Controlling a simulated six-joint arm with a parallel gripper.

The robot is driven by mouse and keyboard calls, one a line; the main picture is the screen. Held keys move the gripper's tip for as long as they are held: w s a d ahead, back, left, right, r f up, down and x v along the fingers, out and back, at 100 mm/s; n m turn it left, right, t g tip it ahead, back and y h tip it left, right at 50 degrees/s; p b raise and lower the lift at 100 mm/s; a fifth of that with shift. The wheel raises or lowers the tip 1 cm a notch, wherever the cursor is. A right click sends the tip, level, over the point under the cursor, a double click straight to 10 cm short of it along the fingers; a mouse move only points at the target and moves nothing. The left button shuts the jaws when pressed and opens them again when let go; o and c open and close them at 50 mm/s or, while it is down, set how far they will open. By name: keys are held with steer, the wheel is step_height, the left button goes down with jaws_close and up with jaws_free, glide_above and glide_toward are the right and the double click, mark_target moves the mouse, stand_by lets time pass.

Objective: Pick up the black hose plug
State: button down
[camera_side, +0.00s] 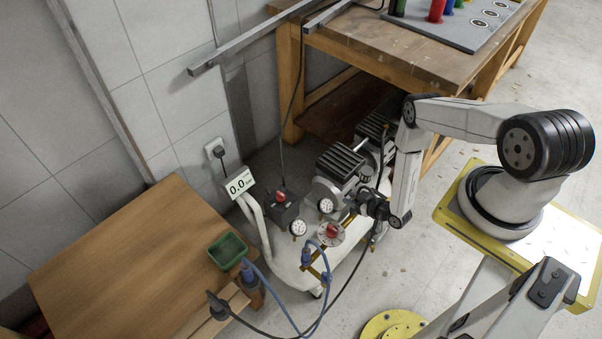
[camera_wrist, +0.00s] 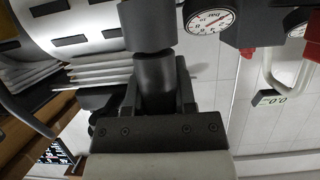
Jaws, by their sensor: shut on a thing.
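My gripper (camera_side: 364,206) is beside the air compressor in the side view, pointing left toward its gauges. In the wrist view my gripper (camera_wrist: 157,95) has its fingers closed on either side of a dark grey cylinder that looks like the black hose plug (camera_wrist: 156,75). Its far end meets a wider dark cylinder (camera_wrist: 148,24); I cannot tell whether they are joined. A black hose (camera_side: 352,278) runs down from near my gripper and curves left to a black end piece (camera_side: 213,298) by the wooden table. The plug itself is too small to make out in the side view.
The white compressor tank (camera_side: 285,265) has pressure gauges (camera_side: 298,228) and a red knob close to my gripper. A blue hose (camera_side: 318,315) hangs beside the wooden table (camera_side: 130,270), which holds a green tray (camera_side: 228,251). A workbench (camera_side: 380,50) stands behind.

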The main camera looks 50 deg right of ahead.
steer(key=shift+r, duration=0.2)
step_height(320, 180, up, 10)
steer(key=shift+f, duration=0.2)
stand_by(0.5)
